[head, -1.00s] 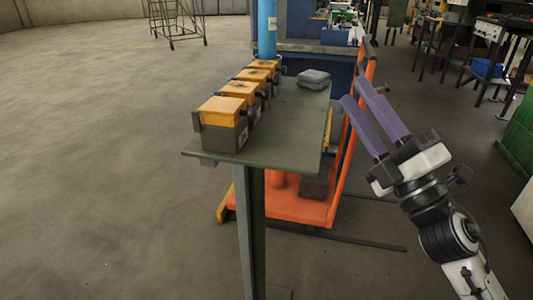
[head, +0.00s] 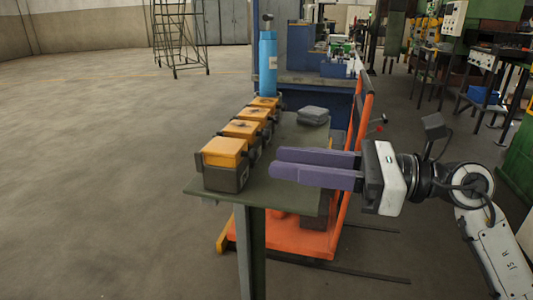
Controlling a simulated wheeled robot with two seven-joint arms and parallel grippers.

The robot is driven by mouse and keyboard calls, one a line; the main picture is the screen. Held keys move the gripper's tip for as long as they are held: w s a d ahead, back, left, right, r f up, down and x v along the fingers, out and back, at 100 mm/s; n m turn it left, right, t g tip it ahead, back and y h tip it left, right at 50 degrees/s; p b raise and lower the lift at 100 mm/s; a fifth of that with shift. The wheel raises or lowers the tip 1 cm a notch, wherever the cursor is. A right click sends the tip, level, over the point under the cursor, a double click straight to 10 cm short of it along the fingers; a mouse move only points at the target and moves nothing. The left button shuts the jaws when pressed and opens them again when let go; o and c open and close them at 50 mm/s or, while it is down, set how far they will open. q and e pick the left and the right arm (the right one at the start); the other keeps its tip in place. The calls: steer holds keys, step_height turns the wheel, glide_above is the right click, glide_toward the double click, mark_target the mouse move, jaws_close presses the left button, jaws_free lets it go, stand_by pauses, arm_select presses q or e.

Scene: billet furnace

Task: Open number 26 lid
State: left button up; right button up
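Several dark boxes with orange-yellow lids stand in a row along the left edge of a green table (head: 285,165). The nearest box (head: 225,165) has its lid down; the lids of the boxes behind it (head: 241,130) (head: 262,103) also look shut. I cannot read any number on them, so I cannot tell which is number 26. My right gripper (head: 273,163) has two purple fingers pointing left, over the table's right part. They are apart with nothing between them, to the right of the nearest box and clear of it. My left gripper is not in view.
A blue cylinder (head: 268,65) stands behind the row. A grey folded cloth (head: 312,115) lies at the table's far right. An orange cart (head: 300,238) stands under and beside the table, its upright rail near my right gripper.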

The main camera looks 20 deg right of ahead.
mark_target(257, 158)
steer(key=shift+x, duration=2.25)
steer(key=shift+c, duration=0.4)
jaws_close()
